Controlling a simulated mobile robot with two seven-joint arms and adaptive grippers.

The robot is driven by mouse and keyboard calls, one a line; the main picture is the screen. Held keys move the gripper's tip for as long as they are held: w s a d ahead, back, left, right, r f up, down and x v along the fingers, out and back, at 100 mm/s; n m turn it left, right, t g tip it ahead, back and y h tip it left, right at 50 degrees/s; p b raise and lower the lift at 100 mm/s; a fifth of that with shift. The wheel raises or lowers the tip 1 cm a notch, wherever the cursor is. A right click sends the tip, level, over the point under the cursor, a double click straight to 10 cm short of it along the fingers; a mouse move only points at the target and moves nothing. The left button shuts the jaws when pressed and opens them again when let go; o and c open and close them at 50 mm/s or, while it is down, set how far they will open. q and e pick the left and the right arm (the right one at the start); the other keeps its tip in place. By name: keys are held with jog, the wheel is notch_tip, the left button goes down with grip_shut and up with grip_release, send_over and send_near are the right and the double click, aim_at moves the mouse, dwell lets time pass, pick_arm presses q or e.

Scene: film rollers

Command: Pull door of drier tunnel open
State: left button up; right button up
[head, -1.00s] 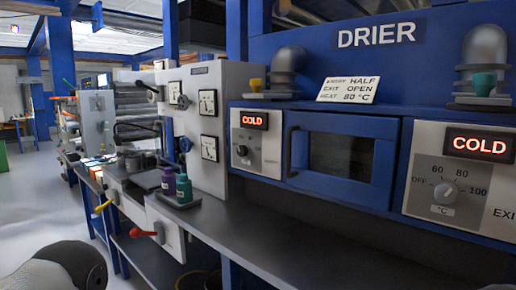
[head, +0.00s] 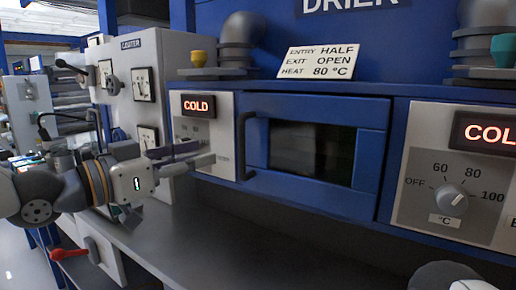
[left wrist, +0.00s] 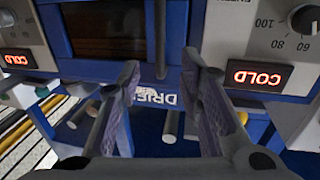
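The drier tunnel's blue door (head: 370,148), with a dark window (head: 312,152), looks shut in the head view. Its dark upright bar handle (head: 243,145) is at the door's left edge. My left gripper (head: 208,155) is open and empty, left of the handle, in front of the left control panel. In the left wrist view, which is turned over, the handle (left wrist: 160,35) shows in the gap between the open fingers (left wrist: 161,75); it looks beyond the tips, with no contact seen. My right gripper is not in view; only part of my right arm shows low at right.
Panels with red COLD displays (head: 199,105) flank the door. A card (head: 320,62) above reads entry half, exit open, heat 80 °C. A grey counter (head: 240,235) runs below and is clear under the door. The coater (head: 160,55) stands left; a red lever (head: 68,254) sits below it.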

aim_at(239, 147)
pick_arm(q)
jog(key=b+x, duration=0.1)
jog(key=x, duration=0.9)
jog(key=shift+w+d+f, duration=0.15)
jog(key=shift+f, duration=0.05)
jog(key=shift+w+d+r, duration=0.15)
jog(key=shift+w+d, duration=0.15)
jog(key=shift+d, duration=0.1)
grip_shut()
